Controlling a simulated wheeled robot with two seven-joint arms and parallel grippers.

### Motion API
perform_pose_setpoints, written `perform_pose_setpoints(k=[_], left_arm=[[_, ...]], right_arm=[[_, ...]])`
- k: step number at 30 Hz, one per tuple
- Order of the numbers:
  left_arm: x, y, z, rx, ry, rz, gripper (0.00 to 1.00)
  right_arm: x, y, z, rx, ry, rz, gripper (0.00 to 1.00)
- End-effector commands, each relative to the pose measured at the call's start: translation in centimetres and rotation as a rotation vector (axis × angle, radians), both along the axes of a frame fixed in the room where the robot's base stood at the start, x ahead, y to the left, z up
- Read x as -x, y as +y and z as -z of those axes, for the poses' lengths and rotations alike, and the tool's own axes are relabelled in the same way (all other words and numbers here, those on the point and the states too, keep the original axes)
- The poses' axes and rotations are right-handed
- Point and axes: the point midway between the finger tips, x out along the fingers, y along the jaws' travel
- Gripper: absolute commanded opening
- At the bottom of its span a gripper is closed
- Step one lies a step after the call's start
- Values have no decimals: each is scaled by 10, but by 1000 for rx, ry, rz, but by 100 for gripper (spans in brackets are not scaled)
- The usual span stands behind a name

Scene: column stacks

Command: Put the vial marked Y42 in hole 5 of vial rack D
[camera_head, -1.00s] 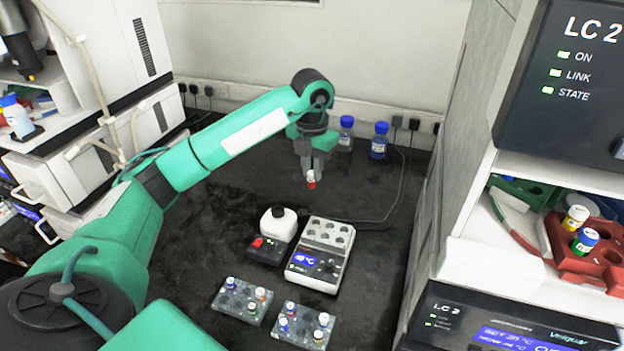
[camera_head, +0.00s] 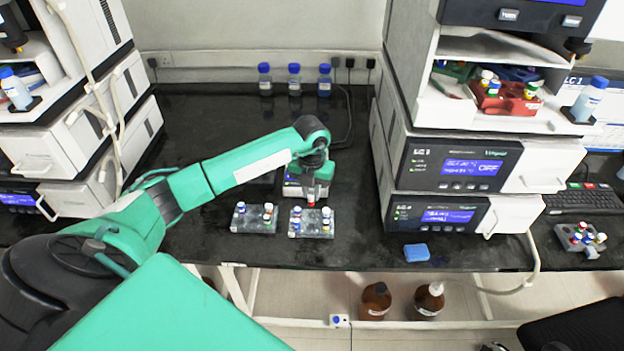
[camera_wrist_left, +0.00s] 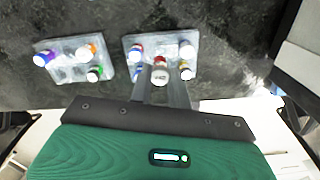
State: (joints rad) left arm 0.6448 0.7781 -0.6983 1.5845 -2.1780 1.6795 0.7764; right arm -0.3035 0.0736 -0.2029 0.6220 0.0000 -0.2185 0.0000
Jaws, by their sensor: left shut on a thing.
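My left gripper (camera_head: 311,203) is shut on a vial (camera_wrist_left: 160,74) with a pale top and some red. It is over or just in front of the right-hand vial rack (camera_head: 312,232); I cannot tell how high. The marking on the vial is too small to read. In the wrist view this rack (camera_wrist_left: 150,40) lies just beyond the fingers and holds several vials. A second rack (camera_head: 253,228), also holding several vials, stands to its left and shows in the wrist view (camera_wrist_left: 68,73). I cannot read either rack's letter. My right gripper is out of view.
Blue-capped bottles (camera_head: 294,80) stand at the back wall. Stacked instruments (camera_head: 455,165) rise at right, with a blue sponge (camera_head: 416,252) before them. Another rack (camera_head: 575,240) stands far right.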

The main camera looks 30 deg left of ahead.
Motion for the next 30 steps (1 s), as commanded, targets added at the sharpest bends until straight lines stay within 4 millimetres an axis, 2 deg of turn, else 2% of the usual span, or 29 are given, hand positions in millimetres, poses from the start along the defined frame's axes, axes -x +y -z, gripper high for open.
perform_pose_setpoints(k=[8, 18, 24, 30], left_arm=[[0, 0, 14, 0, -1, -3, 0], [0, 0, 38, 0, -1, -2, 0], [0, 0, 40, 0, -1, -2, 0], [0, 0, 40, 0, -1, -2, 0]], right_arm=[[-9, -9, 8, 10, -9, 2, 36], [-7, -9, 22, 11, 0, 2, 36], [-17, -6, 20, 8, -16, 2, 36], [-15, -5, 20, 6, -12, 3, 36]])
